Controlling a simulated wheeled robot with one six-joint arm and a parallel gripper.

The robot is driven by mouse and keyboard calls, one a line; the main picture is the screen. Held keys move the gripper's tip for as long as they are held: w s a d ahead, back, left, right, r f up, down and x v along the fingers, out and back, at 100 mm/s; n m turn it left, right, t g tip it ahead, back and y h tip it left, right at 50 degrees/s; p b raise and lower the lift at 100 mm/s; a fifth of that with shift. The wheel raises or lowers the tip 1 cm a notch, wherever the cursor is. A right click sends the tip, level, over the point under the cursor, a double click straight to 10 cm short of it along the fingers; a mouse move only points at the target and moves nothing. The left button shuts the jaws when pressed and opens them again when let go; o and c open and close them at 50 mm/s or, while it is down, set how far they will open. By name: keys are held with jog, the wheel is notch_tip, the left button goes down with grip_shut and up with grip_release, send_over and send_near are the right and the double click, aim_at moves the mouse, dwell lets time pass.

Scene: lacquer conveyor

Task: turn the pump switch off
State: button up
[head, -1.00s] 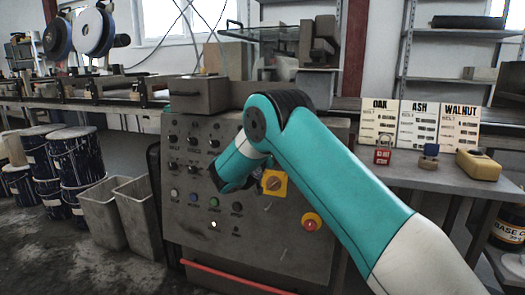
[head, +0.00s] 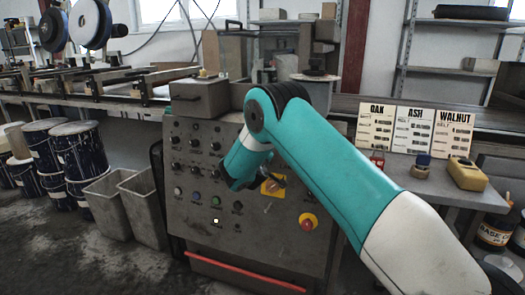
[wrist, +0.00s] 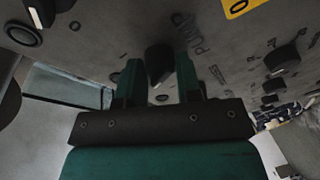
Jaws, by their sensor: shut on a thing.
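The pump switch (wrist: 159,64) is a dark knob on the grey control panel (head: 190,230), beside the lettering PUMP in the wrist view. My gripper (wrist: 158,72) has its two green fingers on either side of this knob and is shut on it. I cannot make out which way the knob points. In the head view my arm covers the pump switch and most of my gripper.
A yellow plate (wrist: 241,7) lies close to the pump switch. Other dark knobs (wrist: 282,60) sit nearby on the panel. Grey bins (head: 143,205) stand left of the panel; a table (head: 432,192) stands right.

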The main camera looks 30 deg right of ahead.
jog(key=shift+n+p, duration=0.35)
jog(key=shift+n, duration=0.25)
jog(key=o, duration=0.9)
jog(key=v, duration=1.7)
jog(key=shift+s+r+b, duration=0.2)
jog(key=shift+r+b, duration=0.05)
jog(key=shift+b, duration=0.15)
